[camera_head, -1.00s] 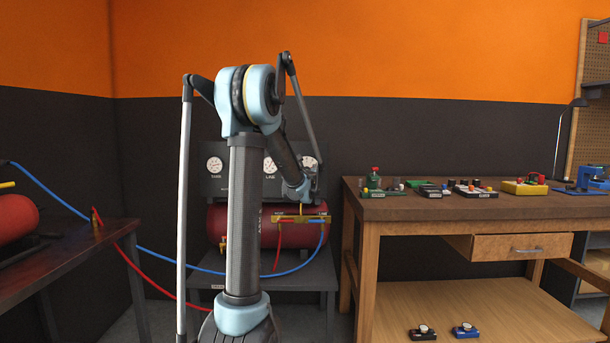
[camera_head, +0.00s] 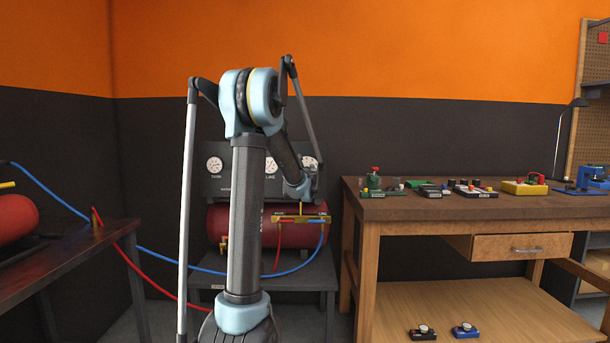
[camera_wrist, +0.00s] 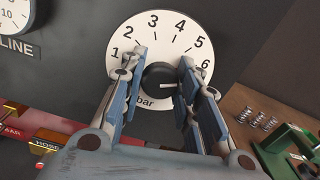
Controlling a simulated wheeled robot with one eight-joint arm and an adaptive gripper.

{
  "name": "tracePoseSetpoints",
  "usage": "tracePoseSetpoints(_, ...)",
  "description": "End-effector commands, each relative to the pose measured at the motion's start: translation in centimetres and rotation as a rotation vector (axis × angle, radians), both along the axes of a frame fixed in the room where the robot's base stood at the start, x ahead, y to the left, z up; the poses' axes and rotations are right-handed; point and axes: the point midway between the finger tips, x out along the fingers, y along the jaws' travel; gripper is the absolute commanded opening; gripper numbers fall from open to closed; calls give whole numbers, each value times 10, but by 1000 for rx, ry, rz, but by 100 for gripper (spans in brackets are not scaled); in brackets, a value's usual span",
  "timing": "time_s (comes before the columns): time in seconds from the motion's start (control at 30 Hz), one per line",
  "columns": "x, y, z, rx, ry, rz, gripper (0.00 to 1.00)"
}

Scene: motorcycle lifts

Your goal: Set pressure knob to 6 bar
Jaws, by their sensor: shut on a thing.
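The pressure knob (camera_wrist: 160,78) is a dark round knob in the middle of a white dial (camera_wrist: 152,20) in the wrist view. The dial is numbered 1 to 6 and marked "bar". A white line on the knob points to the right, roughly toward the 6 side; the fingers partly cover the dial, so its exact reading is unclear. My gripper (camera_wrist: 160,76) has one finger on each side of the knob and is shut on it. In the head view the dial (camera_head: 309,162) is partly behind my arm, and the knob is hidden there.
Tank and line gauges (camera_head: 214,165) sit on the same dark panel, above a red air tank (camera_head: 218,220) with red and blue hoses. A wooden workbench (camera_head: 420,208) with several small fixtures stands close on the right. A dark table (camera_head: 60,250) is at the left.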

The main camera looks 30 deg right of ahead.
Motion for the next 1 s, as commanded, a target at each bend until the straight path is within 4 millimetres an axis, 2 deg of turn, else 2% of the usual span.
tracePoseSetpoints(0.37,1,2,0,-50,31,4,6)
tracePoseSetpoints(0.4,1,2,0,-50,31,4,34)
tracePoseSetpoints(0.47,1,2,0,-50,30,4,48)
tracePoseSetpoints(0.5,1,2,0,-50,30,4,51)
tracePoseSetpoints(0.83,0,1,0,-49,31,2,51)
tracePoseSetpoints(1.0,-10,8,0,-49,31,2,51)
